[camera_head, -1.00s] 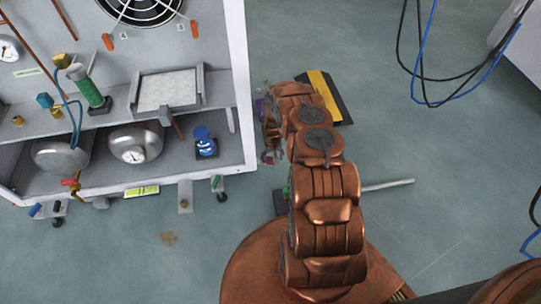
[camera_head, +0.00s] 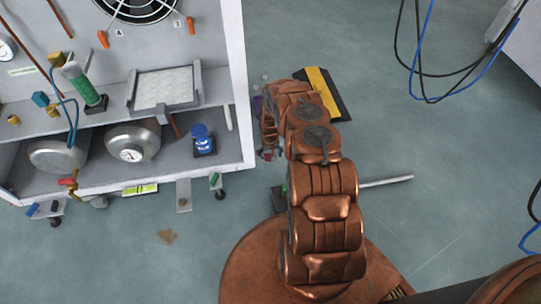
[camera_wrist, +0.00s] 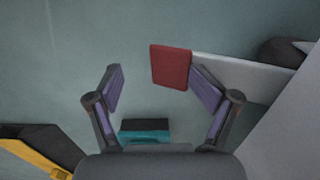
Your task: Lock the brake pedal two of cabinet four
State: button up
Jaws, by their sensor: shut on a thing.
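In the wrist view, a red pedal (camera_wrist: 171,67) sits at the end of a pale grey lever (camera_wrist: 240,75) that runs right. My gripper (camera_wrist: 159,86) has purple-padded fingers set apart. The right fingertip is against the pedal's right edge, while a gap shows between the left finger and the pedal. A teal and black block (camera_wrist: 145,131) lies lower, between the fingers. In the head view my arm mostly hides the gripper beside the cabinet (camera_head: 240,80). Whether the pedal is locked cannot be told.
A yellow and black floor piece (camera_head: 322,95) lies beyond my arm and shows at lower left in the wrist view (camera_wrist: 40,150). Black and blue cables (camera_head: 425,60) hang at upper right. A grey bar (camera_head: 386,181) sticks out right of my arm. Open floor lies right.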

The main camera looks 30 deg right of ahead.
jog(key=shift+s, duration=0.1)
notch_tip(320, 180, up, 12)
dwell(0.9)
dwell(0.4)
